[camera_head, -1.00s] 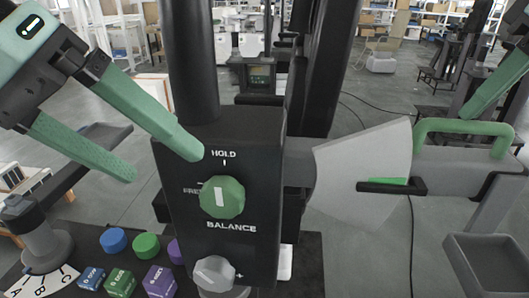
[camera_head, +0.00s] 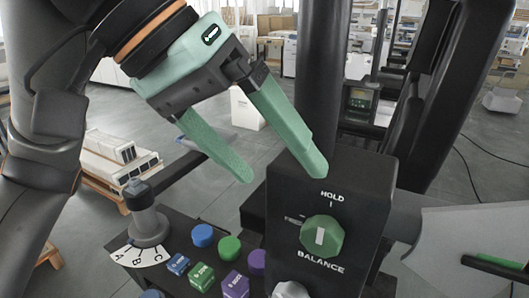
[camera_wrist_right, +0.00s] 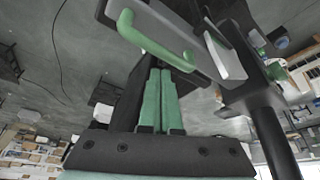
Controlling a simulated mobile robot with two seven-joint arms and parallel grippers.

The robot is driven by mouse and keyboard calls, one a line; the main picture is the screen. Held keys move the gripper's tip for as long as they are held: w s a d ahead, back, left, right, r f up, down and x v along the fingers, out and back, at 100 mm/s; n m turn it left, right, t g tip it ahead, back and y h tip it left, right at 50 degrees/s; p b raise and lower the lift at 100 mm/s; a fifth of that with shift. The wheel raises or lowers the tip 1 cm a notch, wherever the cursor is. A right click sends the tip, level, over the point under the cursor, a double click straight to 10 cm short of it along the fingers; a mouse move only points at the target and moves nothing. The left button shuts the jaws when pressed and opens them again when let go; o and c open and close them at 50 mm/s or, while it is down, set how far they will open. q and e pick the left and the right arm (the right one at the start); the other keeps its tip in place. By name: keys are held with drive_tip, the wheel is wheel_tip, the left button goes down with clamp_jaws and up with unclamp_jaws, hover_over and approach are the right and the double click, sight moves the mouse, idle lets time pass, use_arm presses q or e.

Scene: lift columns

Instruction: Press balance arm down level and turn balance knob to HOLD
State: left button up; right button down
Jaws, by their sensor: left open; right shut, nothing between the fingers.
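The green balance knob (camera_head: 322,236) is on the dark box (camera_head: 375,200), with HOLD above it, a partly legible label to its left and BALANCE below. Its white mark stands upright, in line with the HOLD tick. My left gripper (camera_head: 282,171) is open and empty above and left of the knob; one finger overlaps the box's top edge, apart from the knob. The balance arm's green handle (camera_wrist_right: 150,42) shows in the right wrist view. My right gripper (camera_wrist_right: 161,72) is shut and empty close to it; contact is unclear.
A grey lever (camera_head: 150,225) stands on an A-B-C dial (camera_head: 128,256) at left. Blue (camera_head: 202,235), green (camera_head: 229,248) and purple buttons with labelled cubes sit between it and the box. A grey knob (camera_head: 290,290) is low on the box. A dark column (camera_head: 318,80) rises behind.

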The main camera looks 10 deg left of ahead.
drive_tip(key=shift+r, duration=2.8)
